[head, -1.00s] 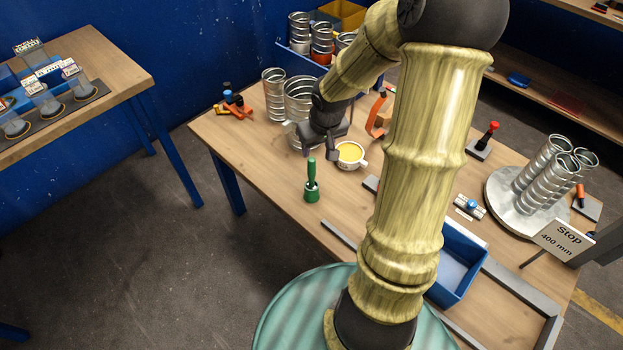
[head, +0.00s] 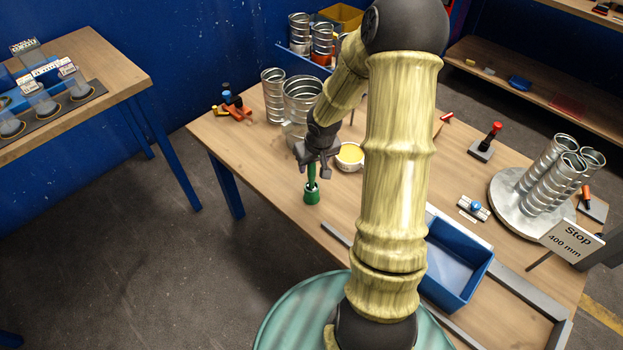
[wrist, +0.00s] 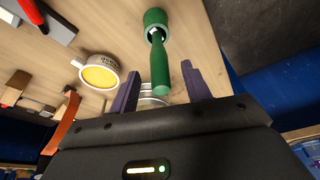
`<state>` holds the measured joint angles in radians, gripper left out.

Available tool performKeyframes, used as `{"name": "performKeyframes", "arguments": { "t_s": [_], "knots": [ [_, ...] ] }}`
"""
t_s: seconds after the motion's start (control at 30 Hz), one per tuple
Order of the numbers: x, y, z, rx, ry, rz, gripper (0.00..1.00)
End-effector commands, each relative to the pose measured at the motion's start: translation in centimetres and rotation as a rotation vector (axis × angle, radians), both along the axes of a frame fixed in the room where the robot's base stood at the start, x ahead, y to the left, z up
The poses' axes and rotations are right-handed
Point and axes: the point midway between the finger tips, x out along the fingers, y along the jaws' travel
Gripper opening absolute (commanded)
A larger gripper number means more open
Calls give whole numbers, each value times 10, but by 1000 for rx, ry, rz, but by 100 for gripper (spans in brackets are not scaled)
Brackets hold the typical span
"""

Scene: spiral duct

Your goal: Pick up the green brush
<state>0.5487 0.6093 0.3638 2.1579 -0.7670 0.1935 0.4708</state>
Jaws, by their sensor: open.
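The green brush (head: 312,184) stands upright in a green holder (head: 312,197) on the wooden table, left of my arm in the head view. My gripper (head: 312,171) is at the upper part of the brush handle, partly hiding it. In the wrist view the brush handle (wrist: 160,68) reaches toward the space between the two open fingers of my gripper (wrist: 160,88), closer to the right finger. The green holder (wrist: 155,18) is at the top of that view. I cannot tell whether a finger touches the handle.
A yellow-filled cup (head: 350,156) stands close to the right of my gripper. Metal duct pieces (head: 300,98) stand behind it. A blue bin (head: 456,262) is at the right of my arm. The table left and front of the brush is clear.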

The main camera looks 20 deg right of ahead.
Motion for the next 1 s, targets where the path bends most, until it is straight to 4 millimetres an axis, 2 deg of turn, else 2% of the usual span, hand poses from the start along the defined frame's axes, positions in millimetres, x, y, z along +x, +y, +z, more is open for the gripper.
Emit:
{"name": "performKeyframes", "arguments": {
  "t_s": [0.33,0.9,0.93,1.0],
  "knots": [
    [14,-1,-45,-1,2,3,48],
    [16,0,-47,0,0,2,48],
    [16,-1,-47,0,0,2,46],
    [15,-1,-47,0,1,1,32]
  ]
}}
